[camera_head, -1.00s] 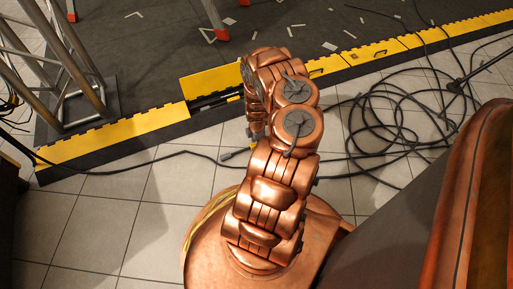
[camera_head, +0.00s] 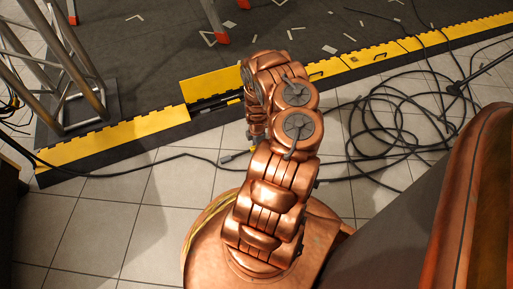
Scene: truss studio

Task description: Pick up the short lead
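I cannot single out the short lead with certainty. A dark cable end with a small yellow-marked connector (camera_head: 228,157) lies on the tiles just left of my arm. Another dark piece with a yellow part (camera_head: 234,99) shows in the open channel of the cable ramp, beside my arm's upper links. My copper arm rises from its base and bends over near the ramp. Its end (camera_head: 257,132) points down and is mostly hidden behind my own links. The fingers and anything between them cannot be made out.
A cable ramp with yellow lids (camera_head: 115,138) runs across the floor; one lid (camera_head: 211,84) stands open. A metal truss (camera_head: 70,75) stands at left. Long black cable (camera_head: 402,127) lies coiled at right, and another strand crosses the tiles at left. Tiles at lower left are clear.

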